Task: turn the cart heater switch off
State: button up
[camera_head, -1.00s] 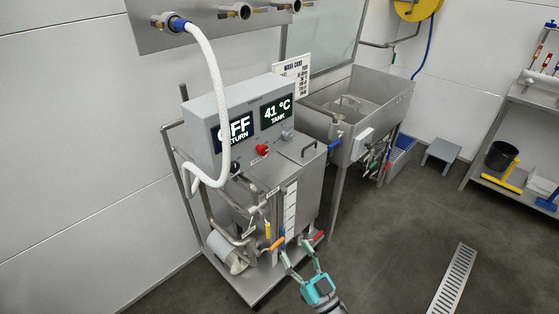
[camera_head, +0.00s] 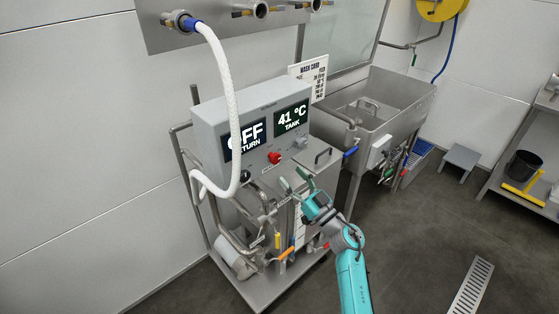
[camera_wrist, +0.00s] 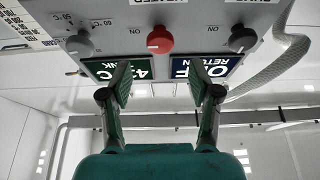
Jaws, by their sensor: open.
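The cart's grey control box (camera_head: 209,124) carries a red knob (camera_head: 274,157) between a dark knob (camera_head: 246,176) and a grey knob (camera_head: 301,142). In the inverted wrist view the red knob (camera_wrist: 160,40) has a white mark toward picture left, with an ON label beside it. Its name label is cut off and its setting is unclear. The grey knob with 50 and 60 °C marks (camera_wrist: 80,45) is at left. My gripper (camera_head: 295,178) is open and empty, just below and in front of the panel. In the wrist view its fingertips (camera_wrist: 160,80) straddle the red knob's column, apart from it.
Displays read OFF RETURN (camera_head: 248,135) and 41 °C TANK (camera_head: 292,118). A white hose (camera_head: 229,90) hangs past the box's left side. Valve handles (camera_head: 287,253) sit low on the cart. A steel sink (camera_head: 400,97) stands at right; the floor in front is open.

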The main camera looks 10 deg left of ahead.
aim_at(277, 160)
jog(key=x, duration=0.7)
jog(key=c, duration=1.1)
